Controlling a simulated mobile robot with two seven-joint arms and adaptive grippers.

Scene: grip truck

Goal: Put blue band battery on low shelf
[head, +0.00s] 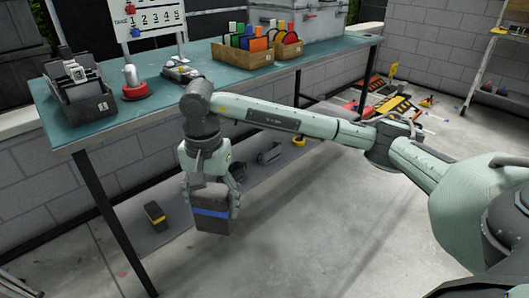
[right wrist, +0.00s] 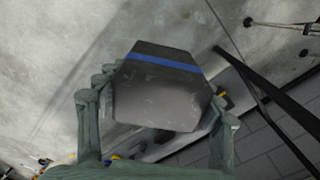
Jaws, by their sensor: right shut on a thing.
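My right gripper (head: 211,207) is shut on the blue band battery (head: 210,197), a dark block with a blue stripe around it. The battery hangs upright below the fingers, in front of the workbench. In the right wrist view, the blue band battery (right wrist: 158,100) shows its grey end face, with a finger on either side. The low shelf (head: 130,238) is a grey board under the bench, behind and to the left of the held battery. A yellow band battery (head: 154,215) stands on it. My left gripper is not in view.
The teal workbench (head: 210,68) carries a dark bin (head: 85,105), a red-based object (head: 134,85) and wooden boxes of coloured items (head: 243,54). Its front leg (head: 112,220) stands at the shelf's left. Dark items (head: 270,153) lie farther along the shelf. Floor in front is clear.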

